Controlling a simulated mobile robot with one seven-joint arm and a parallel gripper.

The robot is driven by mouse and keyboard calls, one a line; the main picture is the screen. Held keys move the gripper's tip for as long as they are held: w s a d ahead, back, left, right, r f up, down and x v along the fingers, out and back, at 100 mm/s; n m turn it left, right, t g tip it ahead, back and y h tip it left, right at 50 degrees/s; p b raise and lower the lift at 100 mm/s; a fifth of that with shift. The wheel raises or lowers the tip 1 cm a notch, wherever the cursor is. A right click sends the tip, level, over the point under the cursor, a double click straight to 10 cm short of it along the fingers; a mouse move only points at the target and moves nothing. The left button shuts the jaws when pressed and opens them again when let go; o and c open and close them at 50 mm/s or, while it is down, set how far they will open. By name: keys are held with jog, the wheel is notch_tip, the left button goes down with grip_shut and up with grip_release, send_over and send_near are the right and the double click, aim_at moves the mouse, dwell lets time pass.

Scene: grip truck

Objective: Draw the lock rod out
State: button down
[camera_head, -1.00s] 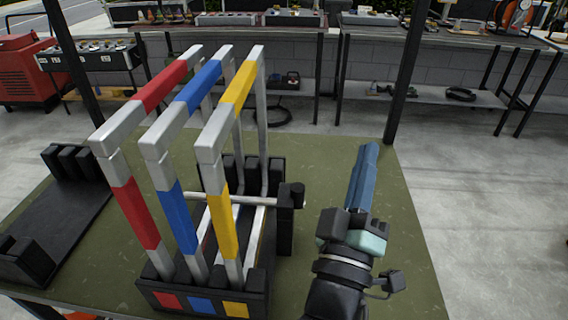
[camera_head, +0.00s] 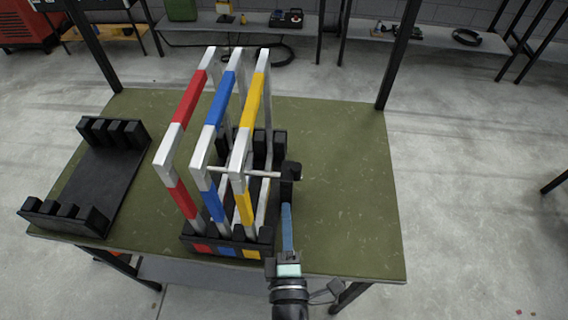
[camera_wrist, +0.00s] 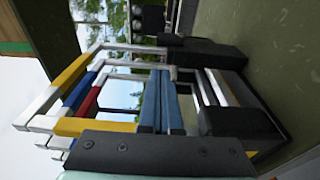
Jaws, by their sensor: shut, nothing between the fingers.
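The lock rod (camera_head: 262,174) is a thin pale bar lying across the frames, with a black end piece (camera_head: 291,171) at its right. Three upright frames stand in a black base: a red-banded one (camera_head: 190,97), a blue-banded one (camera_head: 217,98) and a yellow-banded one (camera_head: 253,98). My gripper (camera_head: 287,208) is shut and empty, its blue fingers just below the black end piece in the head view. Whether they touch it cannot be told. In the wrist view my fingers (camera_wrist: 160,78) are together in front of the frames; I cannot make out the rod there.
An empty black slotted rack (camera_head: 98,180) lies on the left of the green table (camera_head: 345,180). The table is clear to the right of the frames. Dark posts rise at its back corners. Shelves and a red machine (camera_head: 30,22) stand behind.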

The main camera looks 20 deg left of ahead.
jog(key=shift+s+f, duration=0.1)
jog(key=shift+f, duration=0.05)
jog(key=p+x, duration=0.1)
jog(key=x, duration=0.9)
dwell(0.6)
